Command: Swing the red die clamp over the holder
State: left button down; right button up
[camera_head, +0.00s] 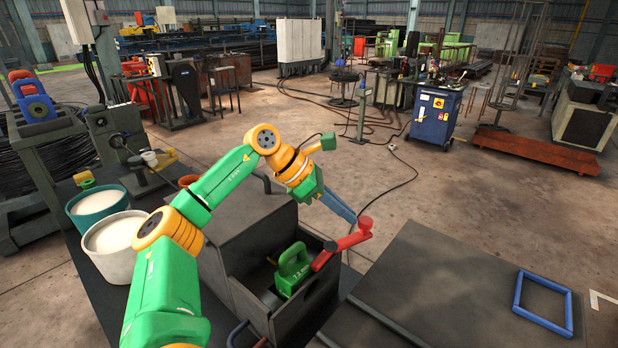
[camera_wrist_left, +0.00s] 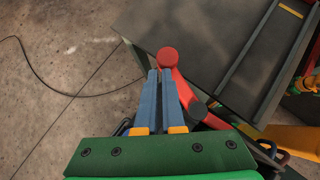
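The red die clamp (camera_head: 330,254) is an arm with an upright round knob at its outer end. Contact with the knob cannot be told. My right gripper is out of view.
The dark box (camera_head: 240,299) has raised walls around the holder. Two buckets, one white (camera_head: 118,265) and one teal-rimmed (camera_head: 93,222), stand on the bench to the left. A blue square frame (camera_head: 543,323) lies on the dark plate at right, which is otherwise clear.

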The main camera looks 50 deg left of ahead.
pick_arm(q)
jog(key=shift+r, duration=0.1)
dwell(0.5)
jog(key=v, duration=0.7)
dwell(0.4)
